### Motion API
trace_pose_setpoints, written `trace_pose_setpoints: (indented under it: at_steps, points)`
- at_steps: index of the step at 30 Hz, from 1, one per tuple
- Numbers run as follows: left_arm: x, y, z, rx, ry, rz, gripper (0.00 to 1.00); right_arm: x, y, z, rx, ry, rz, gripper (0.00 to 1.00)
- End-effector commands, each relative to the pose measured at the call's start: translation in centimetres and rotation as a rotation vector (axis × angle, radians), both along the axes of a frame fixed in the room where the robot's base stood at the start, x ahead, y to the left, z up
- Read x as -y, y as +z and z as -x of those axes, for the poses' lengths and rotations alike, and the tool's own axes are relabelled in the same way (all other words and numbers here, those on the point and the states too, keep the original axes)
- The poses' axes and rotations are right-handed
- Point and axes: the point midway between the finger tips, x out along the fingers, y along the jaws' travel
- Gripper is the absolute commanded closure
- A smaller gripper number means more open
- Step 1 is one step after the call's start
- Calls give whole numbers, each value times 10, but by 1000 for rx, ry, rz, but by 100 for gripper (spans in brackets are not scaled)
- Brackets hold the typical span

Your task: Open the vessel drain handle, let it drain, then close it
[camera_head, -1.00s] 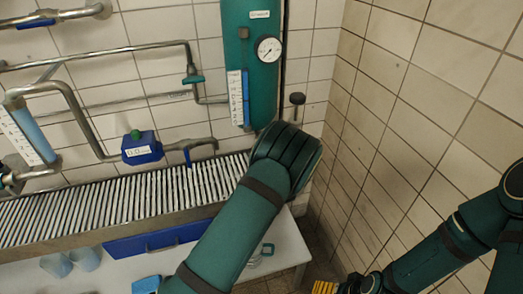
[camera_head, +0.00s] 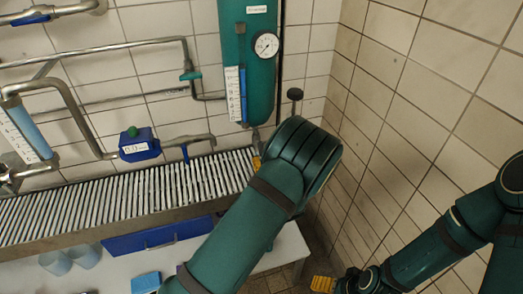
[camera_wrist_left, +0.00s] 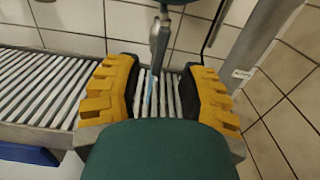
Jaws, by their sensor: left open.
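The tall teal vessel (camera_head: 247,75) hangs on the tiled back wall, with a round gauge and a blue level strip on it. In the left wrist view a metal outlet pipe (camera_wrist_left: 160,40) comes down above the grating. I take it for the vessel's drain; its handle cannot be made out clearly. My left gripper (camera_wrist_left: 160,90) is open and empty, its yellow-and-black fingers either side of the view below the pipe's end. In the head view my own forearm hides most of it. My right gripper (camera_head: 322,284) shows only yellow tips at the bottom.
A slatted metal drain channel (camera_head: 110,197) runs along the back wall. A blue box valve (camera_head: 139,145) and grey pipes are at left. Blue cups (camera_head: 70,261) and a blue block (camera_head: 146,282) are on the white surface below. A tiled wall (camera_head: 410,110) closes the right side.

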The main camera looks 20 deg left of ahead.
Motion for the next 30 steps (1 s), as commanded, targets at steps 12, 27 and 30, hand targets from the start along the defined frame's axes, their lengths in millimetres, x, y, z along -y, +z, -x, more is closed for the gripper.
trace_pose_setpoints:
  at_steps: [12, 27, 30]
  points:
    - [26, 1, 39, 1, 0, -1, 60, 0, 0, 0, 0, 0, 0, 13]
    - [25, -1, 40, -2, 5, 3, 60, 0, 0, 0, 0, 0, 0, 13]
    - [13, -11, 47, -37, 53, 36, 60, 0, 0, 0, 0, 0, 0, 13]
